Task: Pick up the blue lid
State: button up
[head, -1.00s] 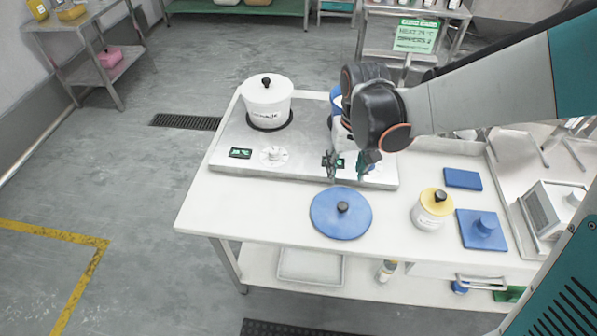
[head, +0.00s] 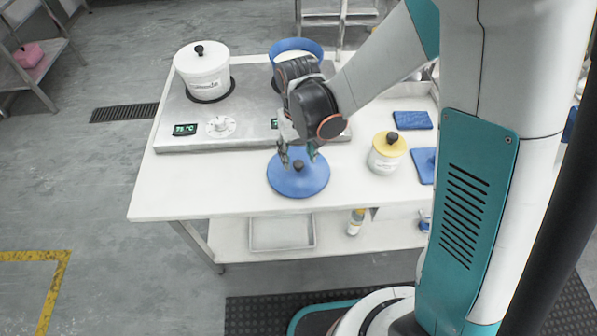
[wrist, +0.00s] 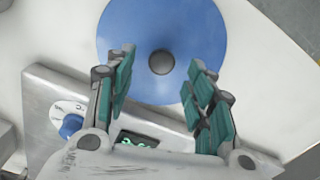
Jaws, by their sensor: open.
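The blue lid (head: 300,183) is a flat round disc with a dark round knob (head: 299,165), lying on the white table in front of the hot plate. In the wrist view the lid (wrist: 125,40) fills the top middle, and its knob (wrist: 161,62) shows between and a little beyond the fingertips. My gripper (head: 297,155) is open and empty, just above the lid's far part in the head view. In the wrist view its green-padded fingers (wrist: 163,68) are spread to either side of the knob, without visible contact.
A steel hot plate (head: 172,143) carries a white lidded pot (head: 203,75) and a blue pot (head: 296,47). A white jar with a yellow lid (head: 387,153) stands right of the blue lid. The table's front left is clear.

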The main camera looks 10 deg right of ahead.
aim_at(298, 162)
notch_tip(298, 162, down, 4)
jog(key=shift+r+b, duration=0.1)
jog(key=shift+b, duration=0.65)
jog(key=shift+s, duration=0.1)
jog(key=shift+c, duration=0.5)
grip_shut()
jog(key=shift+r, duration=0.1)
